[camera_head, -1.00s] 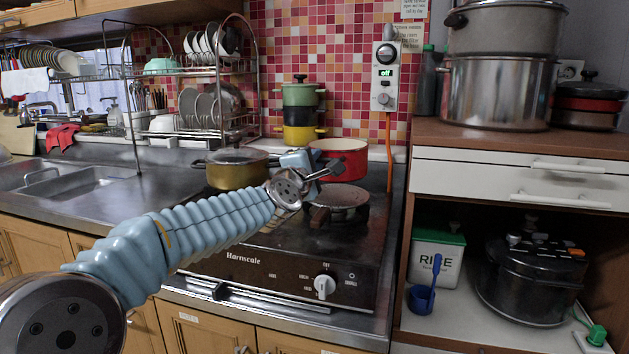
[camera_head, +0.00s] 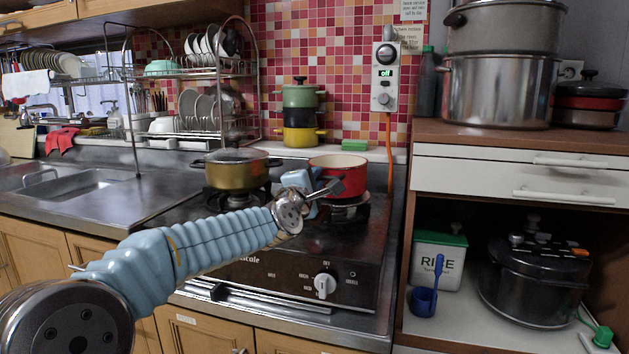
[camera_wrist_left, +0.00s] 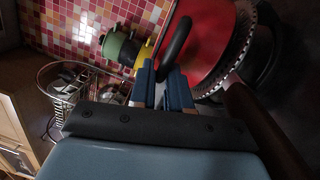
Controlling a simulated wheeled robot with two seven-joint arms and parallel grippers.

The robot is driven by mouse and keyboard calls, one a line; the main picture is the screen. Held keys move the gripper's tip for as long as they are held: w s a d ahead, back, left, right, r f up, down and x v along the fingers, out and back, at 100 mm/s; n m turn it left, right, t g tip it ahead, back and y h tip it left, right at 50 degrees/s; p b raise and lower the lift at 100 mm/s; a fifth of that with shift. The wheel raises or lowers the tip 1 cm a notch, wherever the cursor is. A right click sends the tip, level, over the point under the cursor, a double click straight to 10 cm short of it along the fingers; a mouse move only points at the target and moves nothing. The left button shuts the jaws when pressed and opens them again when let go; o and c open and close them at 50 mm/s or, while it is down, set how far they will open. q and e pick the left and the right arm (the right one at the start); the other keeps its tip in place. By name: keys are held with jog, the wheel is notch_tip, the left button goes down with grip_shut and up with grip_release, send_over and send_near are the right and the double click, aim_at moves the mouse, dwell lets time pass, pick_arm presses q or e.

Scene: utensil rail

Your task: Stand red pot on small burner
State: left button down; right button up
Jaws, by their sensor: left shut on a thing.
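The red pot (camera_head: 353,182) has a pale inside and is over the small burner (camera_head: 346,214) at the right of the stove. Only the burner's front part shows below it. I cannot tell whether the pot rests on it or hangs just above. My left gripper (camera_head: 326,190) is at the pot's near left side, shut on its dark handle. In the left wrist view the gripper (camera_wrist_left: 166,78) has its blue fingers around the black loop handle (camera_wrist_left: 176,46), beside the red wall of the pot (camera_wrist_left: 207,38). My right gripper is not in view.
A brass-coloured lidded pot (camera_head: 237,172) stands on the left burner. Stacked green, black and yellow pots (camera_head: 300,115) stand on the ledge behind. A wooden cabinet (camera_head: 510,140) borders the stove on the right. An orange hose (camera_head: 389,155) runs down beside it.

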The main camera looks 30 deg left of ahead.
pick_arm(q)
jog(key=shift+f, duration=0.1)
jog(key=c, duration=1.1)
grip_release()
jog(key=shift+r+p, duration=0.95)
jog(key=shift+p, duration=0.15)
jog(key=v, duration=0.4)
jog(key=b+v, duration=0.1)
jog(key=v, duration=0.3)
jog(key=b+v, duration=0.1)
jog(key=v, duration=0.3)
jog(key=shift+f, duration=0.35)
